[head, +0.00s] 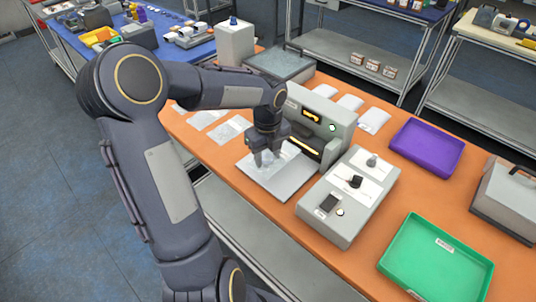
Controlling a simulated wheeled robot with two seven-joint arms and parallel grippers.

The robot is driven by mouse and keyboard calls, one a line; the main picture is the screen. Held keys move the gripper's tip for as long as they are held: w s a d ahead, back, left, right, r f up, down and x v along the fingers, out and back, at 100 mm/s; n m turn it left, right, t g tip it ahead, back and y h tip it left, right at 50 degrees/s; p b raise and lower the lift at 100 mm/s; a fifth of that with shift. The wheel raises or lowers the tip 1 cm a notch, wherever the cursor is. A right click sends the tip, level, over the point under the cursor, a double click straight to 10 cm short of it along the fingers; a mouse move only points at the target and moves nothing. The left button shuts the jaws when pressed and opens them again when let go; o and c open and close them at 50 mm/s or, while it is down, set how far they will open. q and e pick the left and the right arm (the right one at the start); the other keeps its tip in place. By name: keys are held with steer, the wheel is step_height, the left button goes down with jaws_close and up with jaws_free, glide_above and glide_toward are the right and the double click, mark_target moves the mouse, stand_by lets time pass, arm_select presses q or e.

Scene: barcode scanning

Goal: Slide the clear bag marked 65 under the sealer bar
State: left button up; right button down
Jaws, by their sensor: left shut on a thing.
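My left gripper (266,158) points down over the grey plate (285,188) in front of the sealer. It is shut on a clear bag (285,163) that lies on or just above the plate. The bag's marking is too small to read and part of it is hidden behind the gripper. I cannot tell whether the bag's edge is under the bar. My right gripper is not in view.
Other clear bags (228,131) lie left of the sealer, and more (350,102) lie behind it. A grey box with small items (345,215) stands right of the plate. A purple tray (428,147) and a green tray (436,258) sit further right on the orange table.

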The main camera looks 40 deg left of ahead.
mark_target(282, 154)
arm_select(q)
steer(key=shift+f+b, duration=2)
steer(key=shift+f, duration=0.35)
steer(key=shift+w+d+r, duration=0.1)
steer(key=shift+w+r, duration=0.1)
steer(key=shift+w+p, duration=0.3)
steer(key=shift+w, duration=0.05)
steer(key=shift+w+d+f+p, duration=0.1)
steer(key=shift+w+p, duration=0.25)
steer(key=shift+w, duration=0.9)
steer(key=shift+w+d+f+p, duration=0.1)
steer(key=shift+w+p, duration=0.25)
steer(key=shift+w, duration=0.9)
steer(key=o, duration=1.1)
